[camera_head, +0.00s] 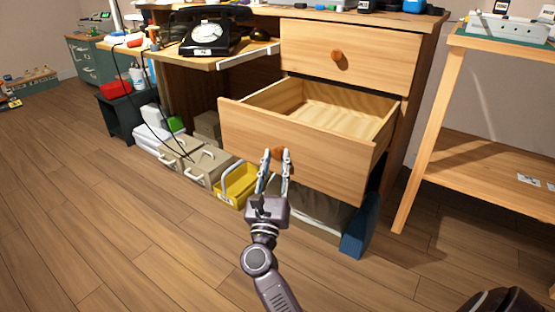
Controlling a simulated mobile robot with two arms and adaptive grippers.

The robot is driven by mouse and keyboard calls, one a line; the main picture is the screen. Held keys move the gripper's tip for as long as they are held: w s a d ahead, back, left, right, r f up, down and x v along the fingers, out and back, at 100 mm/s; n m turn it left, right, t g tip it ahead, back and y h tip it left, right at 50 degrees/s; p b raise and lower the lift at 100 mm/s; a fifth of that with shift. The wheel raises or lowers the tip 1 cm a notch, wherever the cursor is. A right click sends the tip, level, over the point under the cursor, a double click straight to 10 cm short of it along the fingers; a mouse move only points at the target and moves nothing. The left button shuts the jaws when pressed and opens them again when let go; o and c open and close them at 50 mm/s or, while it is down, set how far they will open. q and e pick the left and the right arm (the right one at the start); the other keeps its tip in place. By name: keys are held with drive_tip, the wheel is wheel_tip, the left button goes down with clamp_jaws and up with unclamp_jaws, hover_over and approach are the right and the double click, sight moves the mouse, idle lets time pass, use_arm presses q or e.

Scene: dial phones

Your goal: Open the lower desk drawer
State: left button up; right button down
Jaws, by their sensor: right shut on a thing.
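The lower desk drawer (245,135) is pulled well out from the wooden desk, and its bare inside shows empty. Its round orange-brown knob (278,153) sits on the front panel. My right gripper (276,158) is at the knob, with one finger on each side, shut on it. The upper drawer (345,57) above is closed, with its own round knob (337,56). My left gripper is not in view.
A black dial phone (207,30) stands on a pulled-out shelf at the desk's left. Beneath the open drawer are a yellow basket (237,184) and a blue box (357,232). A wooden shelf unit (480,170) stands at right. The floor in front is clear.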

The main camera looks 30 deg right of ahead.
drive_tip(key=c, duration=1.8)
unclamp_jaws()
drive_tip(key=shift+c, duration=0.2)
drive_tip(key=v, duration=1.2)
